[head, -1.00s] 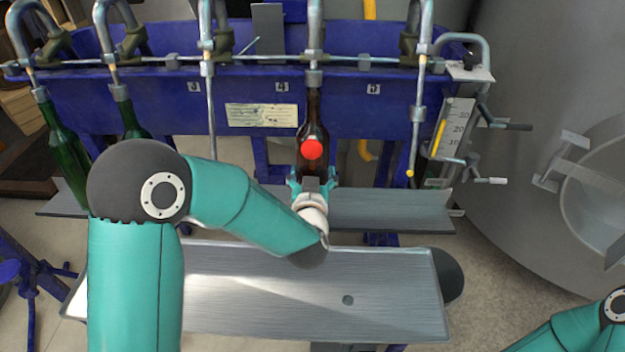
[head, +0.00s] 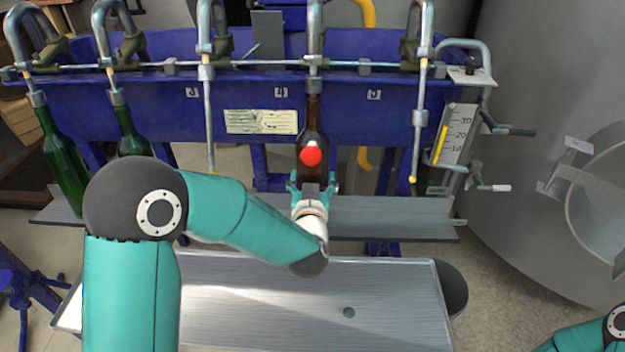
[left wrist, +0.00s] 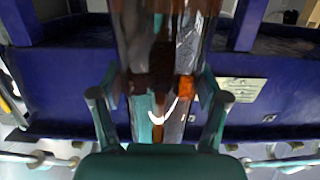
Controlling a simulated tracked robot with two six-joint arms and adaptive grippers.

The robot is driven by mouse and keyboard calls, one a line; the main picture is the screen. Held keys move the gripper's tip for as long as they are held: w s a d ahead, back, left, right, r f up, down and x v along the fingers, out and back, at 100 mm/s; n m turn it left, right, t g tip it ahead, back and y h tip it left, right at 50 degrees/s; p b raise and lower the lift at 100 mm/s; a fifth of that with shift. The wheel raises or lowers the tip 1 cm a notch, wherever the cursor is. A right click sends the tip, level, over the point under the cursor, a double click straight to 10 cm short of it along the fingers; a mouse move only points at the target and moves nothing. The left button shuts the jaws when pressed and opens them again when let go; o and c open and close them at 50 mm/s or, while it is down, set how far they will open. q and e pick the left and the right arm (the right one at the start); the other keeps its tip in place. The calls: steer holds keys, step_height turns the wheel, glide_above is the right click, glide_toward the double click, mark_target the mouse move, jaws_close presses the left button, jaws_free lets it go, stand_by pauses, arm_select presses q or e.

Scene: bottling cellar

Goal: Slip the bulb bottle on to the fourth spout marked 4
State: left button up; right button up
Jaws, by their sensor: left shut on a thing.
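The brown bottle (head: 314,135) stands upright under the fourth spout (head: 314,50), just right of the tag marked 4 (head: 281,92). A round red mark (head: 311,156) shows on its front. Its mouth meets the spout's lower collar, and no tube shows below that collar outside the bottle; how far it is on is hidden. My left gripper (head: 313,187) is shut on the bottle's lower part. In the left wrist view the brown glass (left wrist: 160,60) lies between the two fingers (left wrist: 158,105). My right gripper is out of view; only part of that arm shows at lower right.
Two green bottles (head: 62,155) (head: 130,132) hang on the first two spouts. The third (head: 207,110) and fifth (head: 418,130) spouts are bare, with long tubes hanging down. A grey shelf (head: 390,215) runs below. A metal tray (head: 240,310) in front is empty.

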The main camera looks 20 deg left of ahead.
arm_select(q)
steer(key=shift+s+f+b, duration=0.1)
steer(key=shift+f+b, duration=0.75)
stand_by(0.4)
steer(key=o, duration=1.6)
steer(key=shift+s+f, duration=0.1)
steer(key=shift+d, duration=0.1)
steer(key=f+b+v, duration=0.1)
steer(key=b+v, duration=0.1)
steer(key=v, duration=1)
steer(key=shift+s+f, duration=0.25)
steer(key=shift+s, duration=0.25)
steer(key=shift+d, duration=0.1)
